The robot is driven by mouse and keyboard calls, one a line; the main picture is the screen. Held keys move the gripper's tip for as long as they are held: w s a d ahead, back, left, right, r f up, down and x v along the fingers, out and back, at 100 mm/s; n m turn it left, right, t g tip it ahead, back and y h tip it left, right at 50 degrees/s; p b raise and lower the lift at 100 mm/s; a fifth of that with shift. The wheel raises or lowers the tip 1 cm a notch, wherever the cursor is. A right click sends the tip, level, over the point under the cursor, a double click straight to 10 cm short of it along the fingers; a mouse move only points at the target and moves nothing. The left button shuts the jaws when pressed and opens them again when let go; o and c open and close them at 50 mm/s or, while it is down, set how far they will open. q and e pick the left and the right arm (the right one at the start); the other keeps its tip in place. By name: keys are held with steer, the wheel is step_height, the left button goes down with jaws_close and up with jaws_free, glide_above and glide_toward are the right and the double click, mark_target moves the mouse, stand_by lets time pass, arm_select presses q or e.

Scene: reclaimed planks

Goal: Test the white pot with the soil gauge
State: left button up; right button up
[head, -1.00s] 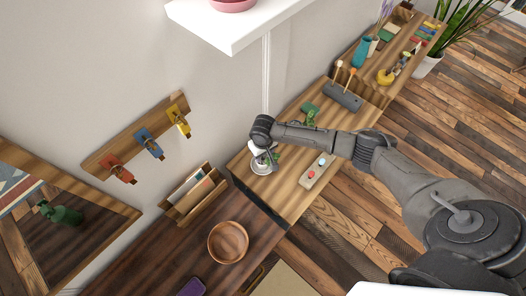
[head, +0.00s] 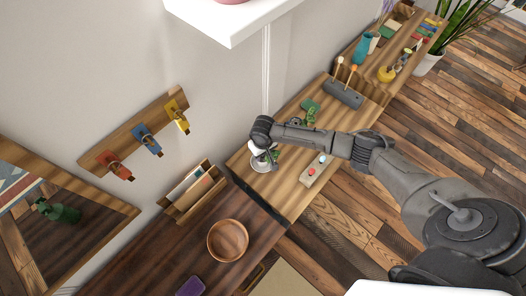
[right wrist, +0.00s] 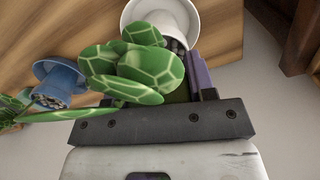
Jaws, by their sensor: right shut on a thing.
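The white pot (right wrist: 165,18), with a pale saucer, holds a green patterned-leaf plant (right wrist: 135,70). In the head view the white pot (head: 260,161) stands at the near end of the light wood bench, partly under my right arm. My right gripper (right wrist: 188,75) is at the plant, close beside the pot. It is shut on a narrow thing with a purple side, probably the soil gauge (right wrist: 199,72); leaves hide most of it, and I cannot tell whether its tip is in the soil. My left gripper is not in view.
A blue pot (right wrist: 60,82) stands near the white one. A wooden bowl (head: 228,240) sits on the darker counter. A white shelf (head: 232,25) juts out above.

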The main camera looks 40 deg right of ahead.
steer(key=o, duration=0.9)
steer(key=shift+o, duration=0.5)
steer(key=shift+r, duration=0.4)
step_height(320, 180, up, 13)
steer(key=p, duration=0.2)
